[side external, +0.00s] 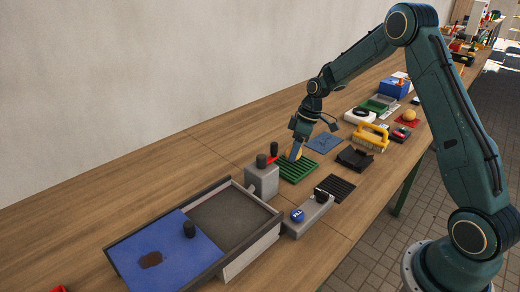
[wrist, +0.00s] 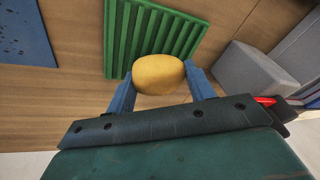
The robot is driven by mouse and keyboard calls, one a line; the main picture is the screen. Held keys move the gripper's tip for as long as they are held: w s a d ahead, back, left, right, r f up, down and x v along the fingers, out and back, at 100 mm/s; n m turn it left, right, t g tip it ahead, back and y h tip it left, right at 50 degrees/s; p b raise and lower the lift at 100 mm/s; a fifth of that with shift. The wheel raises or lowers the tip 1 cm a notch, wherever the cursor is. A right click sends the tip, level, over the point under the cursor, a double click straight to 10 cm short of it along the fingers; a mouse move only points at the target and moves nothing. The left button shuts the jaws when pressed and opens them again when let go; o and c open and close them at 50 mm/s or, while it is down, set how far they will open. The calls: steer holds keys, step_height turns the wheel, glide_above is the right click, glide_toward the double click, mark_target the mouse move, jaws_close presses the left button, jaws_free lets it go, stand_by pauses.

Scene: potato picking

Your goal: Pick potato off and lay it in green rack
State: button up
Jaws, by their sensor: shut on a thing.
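The potato (wrist: 158,74) is yellow and sits between the two blue fingers of my gripper (wrist: 160,88) in the wrist view. My gripper is shut on it. The green rack (wrist: 123,40) is a slatted square lying on the table just beyond the potato in the wrist view. In the side view, the green rack (side external: 297,171) is on the table with my gripper (side external: 295,156) over its far left part. The potato (side external: 300,154) shows only partly there, behind a finger. I cannot tell whether the potato touches the rack.
A grey box with a red lever (side external: 262,179) stands close left of the rack. A blue mat (side external: 324,142), a black slatted rack (side external: 336,188) and a black tray (side external: 355,158) lie nearby.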

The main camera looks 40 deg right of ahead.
steer(key=shift+f, duration=0.4)
steer(key=shift+f, duration=0.25)
stand_by(0.3)
steer(key=o, duration=1.1)
steer(key=shift+o, duration=0.2)
steer(key=shift+r, duration=0.1)
steer(key=v, duration=1.3)
steer(key=shift+r, duration=0.3)
steer(key=shift+s+d, duration=0.1)
steer(key=shift+d, duration=0.05)
